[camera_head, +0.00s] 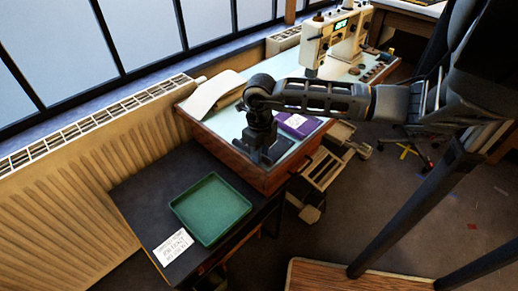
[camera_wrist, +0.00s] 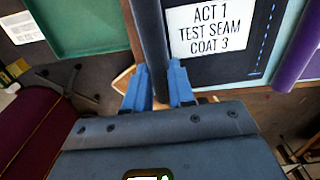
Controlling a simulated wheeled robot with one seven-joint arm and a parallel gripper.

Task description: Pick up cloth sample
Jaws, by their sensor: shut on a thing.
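The cloth sample (camera_wrist: 238,68) is a dark navy piece with a white label reading "ACT 1 TEST SEAM COAT 3" and a dashed blue stitch line. Its near-left edge bulges up like a fold between the fingers of my gripper (camera_wrist: 163,88) in the wrist view. My gripper is shut on that edge. In the head view my gripper (camera_head: 262,152) points down over the front part of the pale-topped sewing table, and mostly hides the dark cloth there.
A green tray (camera_head: 211,207) stands empty on a lower dark table (camera_head: 150,186), beside a printed card (camera_head: 173,247). A purple piece (camera_head: 298,121) with a white label lies right of my gripper. A sewing machine (camera_head: 335,38) stands behind. A ribbed radiator (camera_head: 75,165) runs along the left.

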